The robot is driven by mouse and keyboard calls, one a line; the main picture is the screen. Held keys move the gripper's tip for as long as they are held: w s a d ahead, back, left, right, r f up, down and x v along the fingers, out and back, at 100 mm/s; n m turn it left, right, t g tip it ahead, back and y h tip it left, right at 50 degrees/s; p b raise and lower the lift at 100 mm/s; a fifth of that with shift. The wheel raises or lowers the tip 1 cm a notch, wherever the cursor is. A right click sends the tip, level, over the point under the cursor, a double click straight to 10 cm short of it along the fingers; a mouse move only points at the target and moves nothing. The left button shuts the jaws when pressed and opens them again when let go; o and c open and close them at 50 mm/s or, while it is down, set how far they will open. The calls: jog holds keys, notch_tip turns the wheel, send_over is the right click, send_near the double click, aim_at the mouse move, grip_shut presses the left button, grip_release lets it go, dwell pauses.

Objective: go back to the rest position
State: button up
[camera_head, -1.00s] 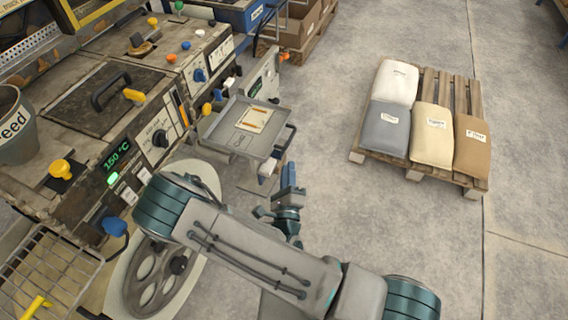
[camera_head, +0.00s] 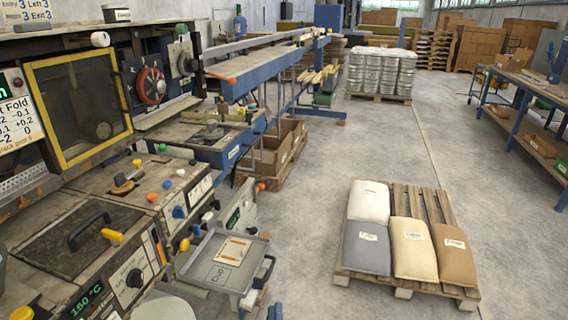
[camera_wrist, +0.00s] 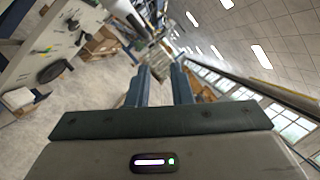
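My gripper (camera_wrist: 160,85) shows in the wrist view with its two blue fingers apart and nothing between them. It points out over the hall, with ceiling lights and windows at the right. The laminating machine (camera_head: 60,235) fills the left side of the head view. A grey tray (camera_head: 212,271) with a paper label hangs at its side.
A wooden pallet (camera_head: 405,286) with several sacks stands on the floor at the right. Cardboard boxes (camera_head: 272,150) sit behind the machine. A blue workbench (camera_head: 530,125) stands at the far right. The floor (camera_head: 330,160) between them is clear.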

jog(key=s+d+r+m+g+h, duration=0.1)
jog(key=d+r+m+g+h, duration=0.55)
jog(key=d+m+h, duration=0.35)
jog(key=s+d+r+m+g+h, duration=0.2)
jog(key=d+r+m+g+h, duration=0.45)
jog(key=m, duration=0.55)
jog(key=s+d+m+g+y, duration=0.5)
jog(key=s+d+m+g, duration=0.3)
jog(key=m, duration=0.4)
jog(key=s+a+r+m+t+y, duration=0.2)
jog(key=a+r+m+y, duration=0.4)
jog(key=r+m+y, duration=0.4)
jog(key=shift+s+a+r+m+t+y, duration=0.3)
jog(key=shift+m+t+y, duration=0.4)
jog(key=shift+m, duration=1)
jog(key=shift+d+f, duration=0.15)
